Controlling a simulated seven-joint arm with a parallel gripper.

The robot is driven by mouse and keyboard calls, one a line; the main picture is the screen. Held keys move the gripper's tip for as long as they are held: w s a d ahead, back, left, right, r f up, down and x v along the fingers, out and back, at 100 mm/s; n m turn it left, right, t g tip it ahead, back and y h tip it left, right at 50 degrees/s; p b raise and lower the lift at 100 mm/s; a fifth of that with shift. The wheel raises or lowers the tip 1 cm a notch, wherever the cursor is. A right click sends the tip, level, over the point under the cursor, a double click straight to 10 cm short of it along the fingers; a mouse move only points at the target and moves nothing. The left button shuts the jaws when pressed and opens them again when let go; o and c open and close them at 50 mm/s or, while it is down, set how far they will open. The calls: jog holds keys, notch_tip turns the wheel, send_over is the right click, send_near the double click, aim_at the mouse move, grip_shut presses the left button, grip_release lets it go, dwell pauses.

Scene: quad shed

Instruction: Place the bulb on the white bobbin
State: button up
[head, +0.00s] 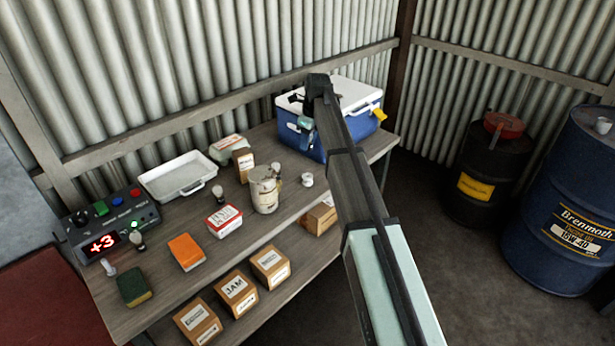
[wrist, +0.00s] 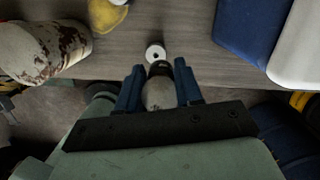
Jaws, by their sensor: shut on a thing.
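The white bobbin (head: 307,180) stands on the bench near its front edge, right of a rusty tin. In the wrist view the bobbin (wrist: 155,53) shows its round top with a dark centre hole, just beyond the fingertips. My gripper (wrist: 159,67) has its blue fingers shut on a bulb (wrist: 158,94), with pale glass towards me and a dark base towards the bobbin. The bulb appears apart from the bobbin; the height between them is hard to judge. In the head view my arm reaches across the cooler, and the held bulb cannot be made out.
The rusty tin (head: 265,190) is left of the bobbin; a blue cooler (head: 298,138) with white lid is behind it to the right.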

aim_at(305, 176)
jog(key=shift+s+a+r+n, duration=0.1)
jog(key=shift+s+n, duration=0.05)
jog(key=shift+n, duration=0.35)
jog(key=n, duration=0.1)
jog(key=s+n, duration=0.1)
jog(key=shift+n+g, duration=0.4)
jog(key=shift+s+n, duration=0.2)
jog(key=shift+n, duration=1)
jog(key=shift+a+f, duration=0.1)
jog(key=shift+f, duration=4.95)
jog(key=o, duration=1)
jog(key=shift+f, duration=0.1)
jog(key=shift+o, duration=0.2)
notch_tip(305, 176, up, 12)
jog(key=d, duration=0.2)
